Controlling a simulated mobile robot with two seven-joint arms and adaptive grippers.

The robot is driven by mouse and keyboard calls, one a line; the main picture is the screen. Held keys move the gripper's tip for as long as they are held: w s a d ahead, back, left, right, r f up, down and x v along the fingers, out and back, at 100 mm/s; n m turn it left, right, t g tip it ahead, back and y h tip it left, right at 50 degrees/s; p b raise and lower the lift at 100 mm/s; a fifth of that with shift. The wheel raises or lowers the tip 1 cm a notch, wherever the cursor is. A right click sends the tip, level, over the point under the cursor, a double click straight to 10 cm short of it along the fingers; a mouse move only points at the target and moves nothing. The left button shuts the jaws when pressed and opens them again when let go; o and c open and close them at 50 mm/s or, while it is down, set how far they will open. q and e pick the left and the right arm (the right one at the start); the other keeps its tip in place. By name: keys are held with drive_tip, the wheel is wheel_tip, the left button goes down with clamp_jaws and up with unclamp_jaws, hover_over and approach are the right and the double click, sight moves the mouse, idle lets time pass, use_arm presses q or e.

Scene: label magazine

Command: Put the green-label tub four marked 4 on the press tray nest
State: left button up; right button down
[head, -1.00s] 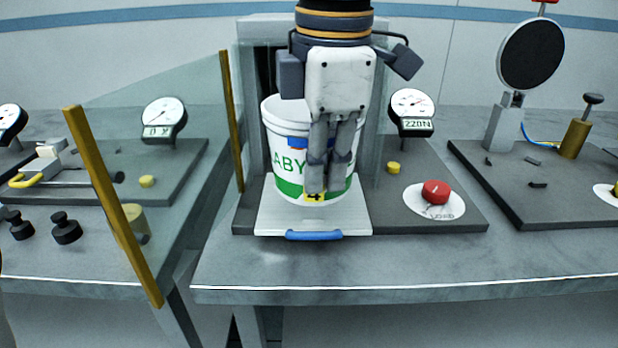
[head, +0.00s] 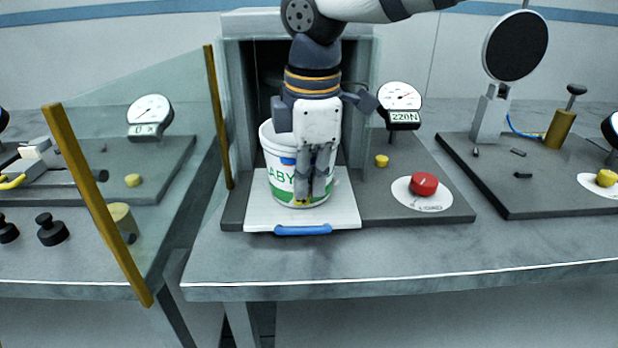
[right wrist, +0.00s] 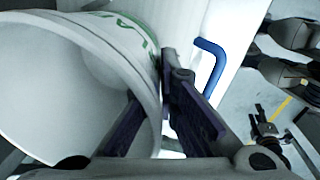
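A white tub (head: 272,150) with green lettering and a green band stands upright over the white press tray (head: 345,210), which has a blue handle. A small yellow label low on its front is mostly hidden by fingertips. I cannot tell whether its base fully touches the tray. My right gripper (head: 314,190) points down at the tub's front, closed on it; exactly what the fingers pinch is unclear. In the right wrist view the tub's open mouth (right wrist: 70,90) fills the left side, beside my right gripper (right wrist: 165,125). A dark claw-like shape (right wrist: 265,130) there may be my left gripper.
The grey press housing (head: 232,60) stands behind the tub. A gauge reading 220N (head: 400,105), a yellow button (head: 381,161) and a red button (head: 424,185) are to the right. A clear guard with yellow posts (head: 95,195) is at left. The bench front is clear.

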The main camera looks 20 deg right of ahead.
drive_tip(key=shift+f, duration=0.1)
drive_tip(key=c, duration=1.8)
unclamp_jaws()
wheel_tip(320, 180, up, 12)
drive_tip(key=s, duration=0.1)
drive_tip(key=shift+s, duration=0.2)
